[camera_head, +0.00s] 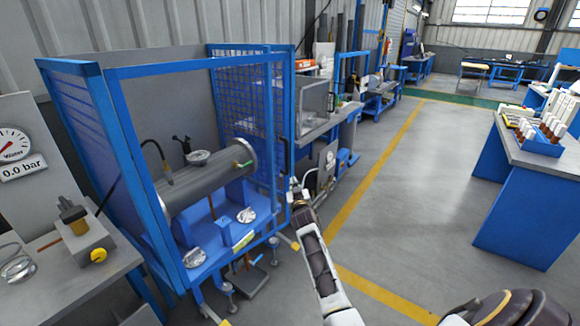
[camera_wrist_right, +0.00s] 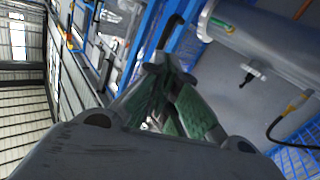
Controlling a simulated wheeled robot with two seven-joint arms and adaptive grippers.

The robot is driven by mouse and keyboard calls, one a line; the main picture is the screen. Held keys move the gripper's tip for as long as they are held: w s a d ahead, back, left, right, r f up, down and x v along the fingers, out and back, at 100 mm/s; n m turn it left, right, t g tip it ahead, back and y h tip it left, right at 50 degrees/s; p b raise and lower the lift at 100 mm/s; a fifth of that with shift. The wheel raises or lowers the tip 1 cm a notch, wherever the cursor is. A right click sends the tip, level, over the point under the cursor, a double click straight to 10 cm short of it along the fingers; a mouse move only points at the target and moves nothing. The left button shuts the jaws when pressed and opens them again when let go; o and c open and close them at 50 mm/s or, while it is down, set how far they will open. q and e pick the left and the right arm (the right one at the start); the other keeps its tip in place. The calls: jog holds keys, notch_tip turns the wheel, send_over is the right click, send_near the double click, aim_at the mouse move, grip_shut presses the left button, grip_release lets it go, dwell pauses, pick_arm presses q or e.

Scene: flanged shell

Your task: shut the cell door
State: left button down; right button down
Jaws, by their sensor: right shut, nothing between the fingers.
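The cell (camera_head: 104,150) is a blue-framed enclosure at the left in the head view, around a grey flanged cylinder (camera_head: 205,180). A blue mesh panel (camera_head: 265,105), apparently the door, stands at its right side; I cannot tell how far it is open. My right gripper (camera_head: 296,190) is shut and empty, just right of the panel's edge, low down. In the right wrist view its green-padded fingers (camera_wrist_right: 166,75) point at a dark upright bar (camera_wrist_right: 168,36), seemingly a handle, by the blue frame. Whether they touch it is unclear. My left gripper is out of view.
A bench with a gauge board (camera_head: 18,140) and a small valve block (camera_head: 83,238) stands at left. Another machine (camera_head: 312,100) is behind the cell. A blue workbench (camera_head: 530,190) stands at right. The grey floor between, with a yellow line (camera_head: 372,180), is clear.

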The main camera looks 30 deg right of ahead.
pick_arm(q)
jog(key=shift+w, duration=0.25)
pick_arm(e)
jog(key=shift+r+m+t, duration=0.3)
jog(key=shift+r+m, duration=0.4)
jog(key=shift+r, duration=0.2)
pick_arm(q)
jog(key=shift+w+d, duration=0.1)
